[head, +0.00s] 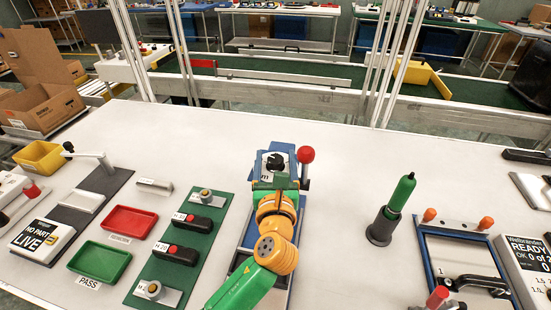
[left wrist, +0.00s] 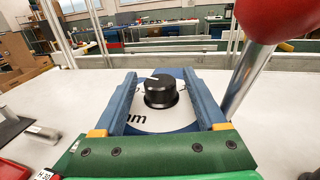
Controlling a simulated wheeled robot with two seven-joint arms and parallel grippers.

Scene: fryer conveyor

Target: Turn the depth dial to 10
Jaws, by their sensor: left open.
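The depth dial is a black round knob (head: 275,163) on a white round face marked "mm", on top of a blue press (head: 247,232). In the left wrist view the dial (left wrist: 160,92) has a white pointer line aimed to the upper left. My left gripper (head: 275,172) is at the dial, its arm coming in from below. In the left wrist view the blue fingers of my left gripper (left wrist: 159,76) are open, one on each side of the dial, with gaps showing. Most printed numbers on the face are hidden. My right gripper is not in view.
A lever with a red ball (head: 306,154) stands close to the right of the dial. Left are a green plate with buttons (head: 190,265), a red tray (head: 130,221) and a green tray (head: 100,261). A green-handled tool (head: 402,190) stands right. Clear table lies between.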

